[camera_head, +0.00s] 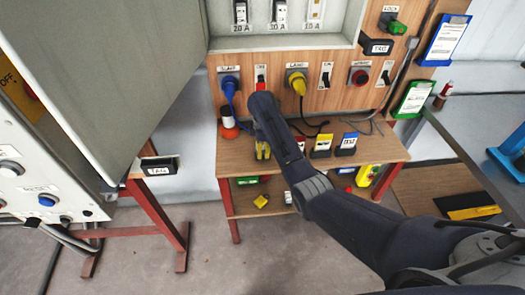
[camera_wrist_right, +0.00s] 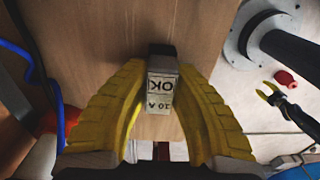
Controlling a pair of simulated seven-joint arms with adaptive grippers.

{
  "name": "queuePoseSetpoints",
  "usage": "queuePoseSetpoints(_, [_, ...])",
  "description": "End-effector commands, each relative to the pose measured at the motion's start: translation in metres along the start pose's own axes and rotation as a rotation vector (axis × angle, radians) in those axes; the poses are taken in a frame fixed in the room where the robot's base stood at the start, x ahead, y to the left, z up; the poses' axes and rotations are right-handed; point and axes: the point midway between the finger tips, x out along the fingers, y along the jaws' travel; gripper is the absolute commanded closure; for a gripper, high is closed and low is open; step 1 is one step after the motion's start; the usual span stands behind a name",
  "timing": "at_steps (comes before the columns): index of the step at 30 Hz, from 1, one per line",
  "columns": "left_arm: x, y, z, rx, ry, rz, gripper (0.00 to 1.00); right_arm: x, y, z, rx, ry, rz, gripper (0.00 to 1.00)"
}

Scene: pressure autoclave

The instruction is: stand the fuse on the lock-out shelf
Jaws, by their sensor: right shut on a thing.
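My right gripper (camera_head: 263,151) is over the left part of the wooden shelf (camera_head: 378,149) below the socket panel, with its yellow fingers pointing down. In the right wrist view the yellow fingers (camera_wrist_right: 162,105) are shut on the fuse (camera_wrist_right: 162,86), a small block with a dark end and a pale label reading "10 A OK", upside down in the picture. The fuse is hidden by the gripper in the head view. I cannot tell whether it touches the wood. No readable label marks which surface is the lock-out shelf. My left gripper is not in view.
Red, yellow (camera_head: 321,146) and blue (camera_head: 347,144) labelled pieces stand right of the gripper. An orange and white object (camera_head: 228,123) is close on its left. Blue and yellow plugs (camera_head: 297,82) with hanging cables are behind. A grey cabinet (camera_head: 110,75) fills the left.

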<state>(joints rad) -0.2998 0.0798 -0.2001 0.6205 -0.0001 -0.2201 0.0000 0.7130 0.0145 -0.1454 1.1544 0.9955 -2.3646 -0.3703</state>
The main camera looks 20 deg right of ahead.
Motion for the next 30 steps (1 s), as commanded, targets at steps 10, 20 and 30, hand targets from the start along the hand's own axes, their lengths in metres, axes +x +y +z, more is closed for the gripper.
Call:
queuePoseSetpoints(10, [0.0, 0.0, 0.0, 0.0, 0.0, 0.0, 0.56, 0.001, 0.0, 0.0, 0.0, 0.0, 0.0, 0.6])
queuePoseSetpoints(20, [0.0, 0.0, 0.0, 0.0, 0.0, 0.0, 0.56, -0.019, 0.001, -0.001, 0.0, 0.003, 0.002, 0.6])
queuePoseSetpoints(30, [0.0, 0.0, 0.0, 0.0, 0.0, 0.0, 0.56, -0.07, 0.0, -0.002, -0.001, 0.005, 0.002, 0.6])
